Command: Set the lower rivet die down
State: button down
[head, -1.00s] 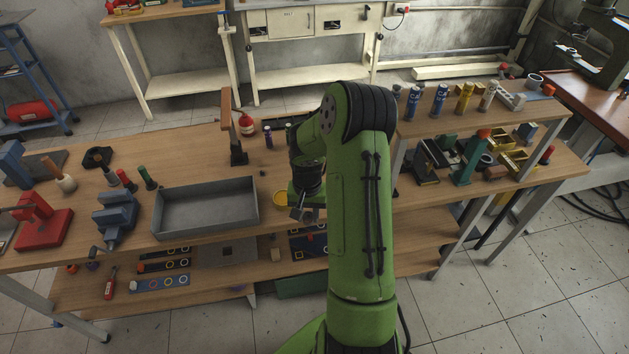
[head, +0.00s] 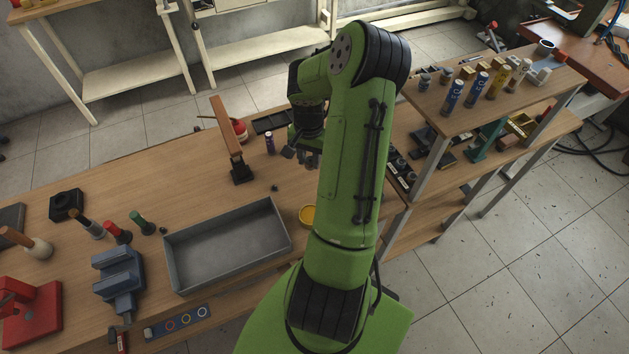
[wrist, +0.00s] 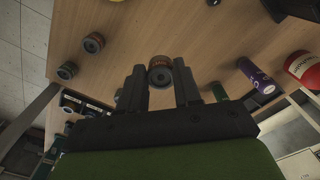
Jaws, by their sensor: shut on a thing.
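My gripper (wrist: 160,84) is shut on a short round metal piece with a brownish band and a hole in its end (wrist: 160,70), which I take to be the lower rivet die. The piece sits between the two fingertips, above the wooden bench top (wrist: 140,30). In the head view my gripper (head: 306,157) hangs over the bench, right of the wooden-armed stand; the held die cannot be made out there. I cannot tell whether the die touches the wood.
Two similar round pieces (wrist: 93,42) (wrist: 68,70) stand to the left in the wrist view. A purple can (wrist: 256,76) and a red bottle (wrist: 301,67) are to the right. In the head view, a grey tray (head: 168,262) and a yellow round piece (head: 307,214) lie nearer me.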

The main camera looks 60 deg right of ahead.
jog(key=f, duration=0.9)
jog(key=shift+s+b, duration=0.3)
jog(key=shift+b, duration=0.1)
jog(key=c, duration=0.8)
grip_release()
jog(key=shift+f, duration=0.1)
